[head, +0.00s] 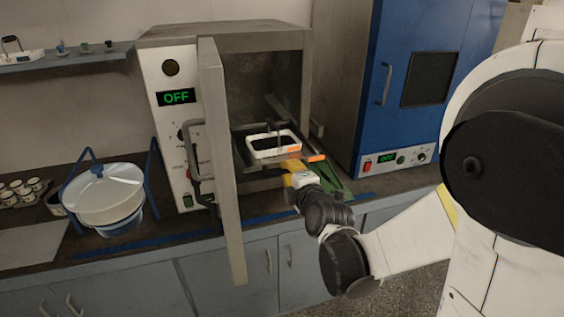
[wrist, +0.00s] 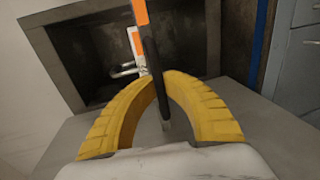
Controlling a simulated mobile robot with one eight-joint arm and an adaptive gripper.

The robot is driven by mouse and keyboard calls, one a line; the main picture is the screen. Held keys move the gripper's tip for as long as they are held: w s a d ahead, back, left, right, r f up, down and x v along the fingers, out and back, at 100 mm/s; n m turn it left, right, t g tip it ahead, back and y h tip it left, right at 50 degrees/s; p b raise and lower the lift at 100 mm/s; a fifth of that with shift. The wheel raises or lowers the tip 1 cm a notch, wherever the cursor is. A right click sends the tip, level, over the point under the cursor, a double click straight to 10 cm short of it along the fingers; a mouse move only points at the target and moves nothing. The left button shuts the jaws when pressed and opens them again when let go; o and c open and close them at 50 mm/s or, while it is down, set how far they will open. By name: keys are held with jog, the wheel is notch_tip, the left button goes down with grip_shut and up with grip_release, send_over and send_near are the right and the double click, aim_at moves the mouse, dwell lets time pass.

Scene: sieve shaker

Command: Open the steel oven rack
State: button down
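The steel oven rack (head: 317,158) is in the open oven (head: 160,90), at the level of the chamber opening. Its front edge has orange marks. A white-rimmed tray (head: 252,153) with dark content sits on it. My gripper (head: 291,166) is at the rack's front edge, reaching in from the right. In the wrist view, the yellow fingers of my gripper (wrist: 170,80) close together around a thin dark bar (wrist: 150,45), which seems to be the rack's front bar. An orange and white strip (wrist: 137,40) shows beyond them. The fingers partly hide the rack's front.
The oven door (head: 222,150) stands open toward me, left of my gripper. A blue oven (head: 410,90) stands to the right. A white-lidded pot (head: 105,190) in a blue stand is on the counter at left. Open space lies in front of the chamber.

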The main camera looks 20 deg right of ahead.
jog(key=shift+s, duration=0.85)
jog(key=c, duration=1.5)
grip_release()
jog(key=s, duration=0.4)
jog(key=s+r, duration=0.1)
jog(key=s, duration=0.3)
jog(key=s+r, duration=0.1)
jog(key=s, duration=0.3)
jog(key=shift+r, duration=0.25)
jog(key=shift+w, duration=0.1)
